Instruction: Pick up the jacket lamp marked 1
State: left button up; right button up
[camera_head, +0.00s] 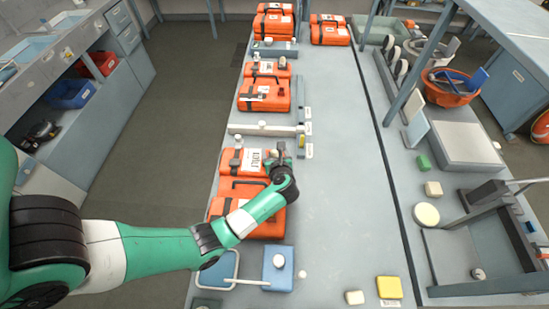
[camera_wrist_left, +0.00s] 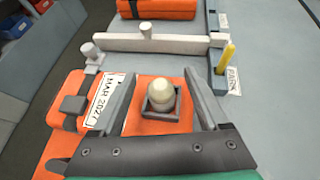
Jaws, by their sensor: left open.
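In the left wrist view a pale dome-topped lamp (camera_wrist_left: 162,94) sits in a dark square holder on an orange pack (camera_wrist_left: 160,119). No number 1 can be read on it. My left gripper (camera_wrist_left: 160,77) is open, with one finger on each side of the lamp; I cannot tell whether they touch it. In the head view my left gripper (camera_head: 276,155) is over the right side of the orange pack (camera_head: 234,161), beside a white label (camera_head: 253,161). The gripper largely hides the lamp there. My right gripper is not in view.
Orange packs (camera_head: 262,97) stand farther along the table. A pale bar (camera_wrist_left: 150,43) with a knob and a yellow stick (camera_wrist_left: 227,58) lie just beyond the gripper. A blue block (camera_head: 278,268) and yellow block (camera_head: 389,287) are near the front. The table's middle (camera_head: 345,170) is clear.

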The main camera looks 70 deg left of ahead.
pick_arm(q)
grip_shut()
dwell(0.3)
